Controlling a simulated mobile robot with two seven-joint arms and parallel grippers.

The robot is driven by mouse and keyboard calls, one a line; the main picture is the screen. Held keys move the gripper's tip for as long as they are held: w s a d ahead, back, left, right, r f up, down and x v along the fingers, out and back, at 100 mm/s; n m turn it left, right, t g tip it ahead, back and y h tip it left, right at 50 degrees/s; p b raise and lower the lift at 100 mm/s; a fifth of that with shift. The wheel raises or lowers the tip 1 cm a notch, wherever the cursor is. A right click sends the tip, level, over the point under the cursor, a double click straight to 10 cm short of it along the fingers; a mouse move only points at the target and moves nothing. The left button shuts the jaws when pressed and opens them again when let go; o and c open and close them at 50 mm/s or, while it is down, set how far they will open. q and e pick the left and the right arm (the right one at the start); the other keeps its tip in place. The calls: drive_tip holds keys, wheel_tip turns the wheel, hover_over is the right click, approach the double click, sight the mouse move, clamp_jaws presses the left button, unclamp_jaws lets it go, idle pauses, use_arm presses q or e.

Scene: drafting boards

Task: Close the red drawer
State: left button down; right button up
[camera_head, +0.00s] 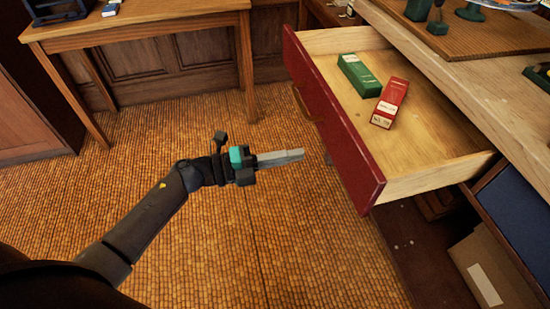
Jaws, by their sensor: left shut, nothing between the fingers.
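The red drawer (340,125) stands pulled well out from the wooden desk at the right. Its red front faces left and carries a brass-coloured handle (304,103). A green box (360,76) and a red box (390,102) lie inside on the pale wood bottom. My left gripper (300,155) is shut and empty, its fingers pointing right. In the picture its tips lie just left of the drawer front's lower part, apparently apart from it. My right gripper is not in view.
The desk top (470,65) overhangs at the right with tools on a board. Below the drawer are a blue panel (515,215) and a cardboard box (490,270). A wooden table (140,28) stands at the back left. The tiled floor (250,240) between is clear.

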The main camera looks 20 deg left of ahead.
sight(340, 146)
use_arm(q)
drive_tip(key=b+x, duration=0.1)
drive_tip(key=x, duration=0.5)
drive_tip(key=shift+w+d, duration=0.55)
drive_tip(key=shift+d, duration=0.2)
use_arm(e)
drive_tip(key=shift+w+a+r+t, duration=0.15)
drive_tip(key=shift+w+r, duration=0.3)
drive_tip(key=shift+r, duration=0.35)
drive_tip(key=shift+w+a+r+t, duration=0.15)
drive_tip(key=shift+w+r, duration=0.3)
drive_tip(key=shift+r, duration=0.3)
